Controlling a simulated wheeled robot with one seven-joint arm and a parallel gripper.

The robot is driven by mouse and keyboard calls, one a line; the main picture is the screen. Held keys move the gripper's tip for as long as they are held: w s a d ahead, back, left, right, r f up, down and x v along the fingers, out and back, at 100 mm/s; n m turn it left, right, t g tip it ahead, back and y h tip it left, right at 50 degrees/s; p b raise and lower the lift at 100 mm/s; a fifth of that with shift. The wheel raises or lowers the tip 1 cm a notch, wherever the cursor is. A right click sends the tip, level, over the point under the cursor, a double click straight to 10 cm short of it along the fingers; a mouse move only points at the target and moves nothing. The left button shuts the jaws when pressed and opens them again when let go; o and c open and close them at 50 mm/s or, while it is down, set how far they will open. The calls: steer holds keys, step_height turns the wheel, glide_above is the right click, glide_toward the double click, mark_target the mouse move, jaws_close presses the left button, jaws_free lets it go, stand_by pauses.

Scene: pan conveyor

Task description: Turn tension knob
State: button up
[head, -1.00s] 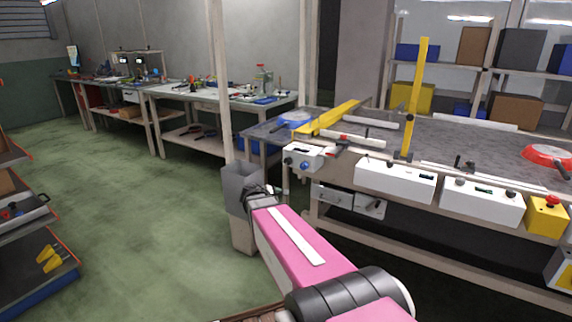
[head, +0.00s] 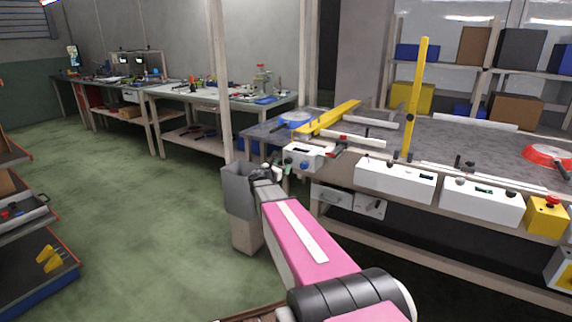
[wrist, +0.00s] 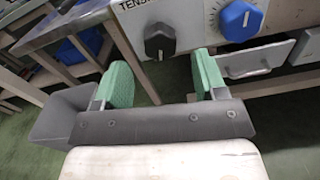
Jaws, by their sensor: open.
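The tension knob (wrist: 159,42) is a black knob on a white control box, below a partly cut-off label reading "TENS". In the wrist view it lies just beyond and between the green pads of my gripper (wrist: 160,80), which is open and empty. The pads are apart from the knob. A blue knob (wrist: 240,20) with dial marks sits to its right. In the head view the white control box (head: 303,156) is on the bench's left front edge, and my gripper (head: 275,172) is just below and left of it. The black knob is hard to make out there.
A grey bin (head: 239,190) stands left of my gripper, close beside it. The conveyor bench (head: 455,140) carries yellow bars, a blue pan (head: 295,118) and a red pan (head: 548,155). Grey drawers (head: 333,196) hang under the bench.

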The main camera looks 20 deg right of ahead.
mark_target(287, 162)
steer(key=shift+x, duration=2.2)
steer(key=c, duration=0.9)
